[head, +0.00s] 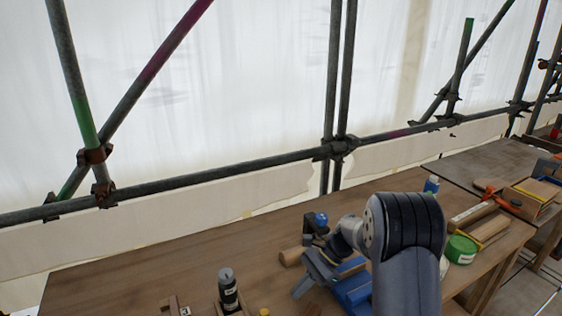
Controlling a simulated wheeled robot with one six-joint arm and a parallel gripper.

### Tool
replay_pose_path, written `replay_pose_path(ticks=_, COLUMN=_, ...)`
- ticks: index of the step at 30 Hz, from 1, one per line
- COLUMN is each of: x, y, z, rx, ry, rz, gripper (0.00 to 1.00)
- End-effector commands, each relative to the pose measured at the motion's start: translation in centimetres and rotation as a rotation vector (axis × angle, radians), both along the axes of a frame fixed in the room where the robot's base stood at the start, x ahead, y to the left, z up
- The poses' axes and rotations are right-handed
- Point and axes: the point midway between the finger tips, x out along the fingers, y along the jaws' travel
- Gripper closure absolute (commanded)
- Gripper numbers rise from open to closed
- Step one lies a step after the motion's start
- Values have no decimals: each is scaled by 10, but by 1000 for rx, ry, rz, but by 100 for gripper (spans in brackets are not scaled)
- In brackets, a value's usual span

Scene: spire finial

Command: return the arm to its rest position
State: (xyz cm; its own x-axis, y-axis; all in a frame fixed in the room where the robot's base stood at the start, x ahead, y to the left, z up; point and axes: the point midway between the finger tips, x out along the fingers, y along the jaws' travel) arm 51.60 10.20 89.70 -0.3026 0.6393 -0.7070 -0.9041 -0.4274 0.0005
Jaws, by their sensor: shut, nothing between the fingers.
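My arm rises from the lower right in the head view, bends at a dark ribbed elbow, and reaches left over the workbench (130,272). My gripper (311,240) is at the far end of the wrist, small and partly hidden by my own arm. It is shut with nothing held. It shows above the bench near a blue vise (353,292). The gap between gripper and bench cannot be judged.
A wooden cylinder (291,257) lies beside the vise. A dark bottle (228,290) stands front left. A green tin (461,249), a blue-capped bottle (431,185) and a wooden box (532,199) are right. Scaffold tubes (240,175) cross behind. The bench's left is mostly clear.

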Motion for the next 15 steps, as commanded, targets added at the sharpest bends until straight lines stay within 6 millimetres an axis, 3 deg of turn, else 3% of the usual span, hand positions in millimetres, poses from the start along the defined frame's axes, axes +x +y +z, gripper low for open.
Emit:
replay_pose_path(ticks=6, x=-4, y=-14, z=-1, rx=0, ry=-1, rz=-168, gripper=100)
replay_pose_path(ticks=15, x=-5, y=-16, z=0, rx=0, ry=0, rz=-246, gripper=100)
